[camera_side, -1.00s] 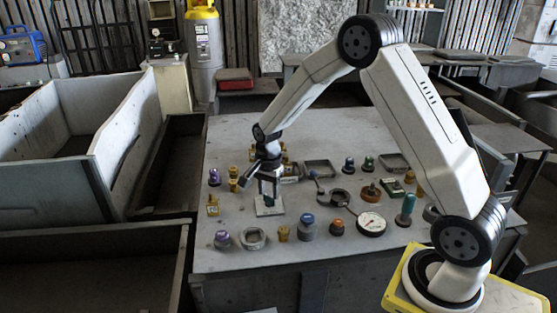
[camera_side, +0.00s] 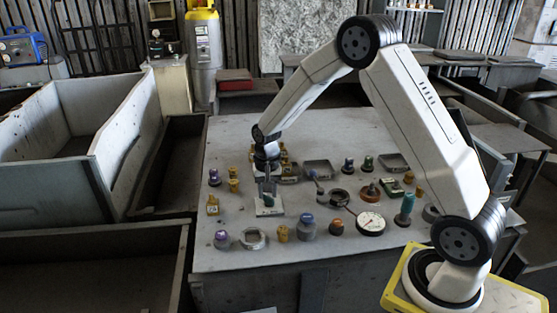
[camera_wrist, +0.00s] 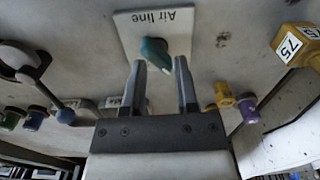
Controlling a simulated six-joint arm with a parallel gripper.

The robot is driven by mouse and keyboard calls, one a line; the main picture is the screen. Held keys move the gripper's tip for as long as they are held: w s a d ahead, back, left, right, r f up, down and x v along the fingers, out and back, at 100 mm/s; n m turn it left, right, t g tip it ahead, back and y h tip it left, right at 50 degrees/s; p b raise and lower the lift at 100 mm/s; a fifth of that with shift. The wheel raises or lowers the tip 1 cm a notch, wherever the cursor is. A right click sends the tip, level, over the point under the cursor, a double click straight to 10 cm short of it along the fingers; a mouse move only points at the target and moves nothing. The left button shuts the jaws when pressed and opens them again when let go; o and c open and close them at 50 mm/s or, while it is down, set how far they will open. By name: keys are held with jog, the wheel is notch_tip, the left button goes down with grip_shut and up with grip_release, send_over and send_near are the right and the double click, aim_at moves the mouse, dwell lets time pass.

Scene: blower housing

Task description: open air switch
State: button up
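The air switch is a white plate (camera_wrist: 174,19) marked "Air line" with a teal knob (camera_wrist: 155,53), seen upside down at the top of the wrist view. In the side view the plate (camera_side: 277,209) lies on the grey table, left of its middle. My gripper (camera_wrist: 160,63) is open, with its fingers apart. Its fingertips are close to the knob, which shows near the left finger. Whether they touch is not clear. In the side view my gripper (camera_side: 268,192) points down over the plate and partly hides the knob.
A yellow block marked 75 (camera_wrist: 297,45) is near the switch. A round gauge (camera_side: 371,223), a blue-topped knob (camera_side: 308,226), a purple knob (camera_side: 222,239) and a teal-handled part (camera_side: 405,208) stand on the table (camera_side: 245,130). Several other small controls surround the switch.

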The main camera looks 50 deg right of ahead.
jog(key=shift+s+d+f+n, duration=0.1)
jog(key=shift+d+f+n, duration=0.1)
jog(key=shift+f+n, duration=0.3)
jog(key=shift+d+f+n, duration=0.15)
jog(key=shift+f+n, duration=0.15)
jog(key=shift+n, duration=0.4)
jog(key=n, duration=0.4)
jog(key=shift+a+r, duration=0.1)
jog(key=shift+r, duration=0.05)
jog(key=shift+f, duration=0.65)
grip_shut()
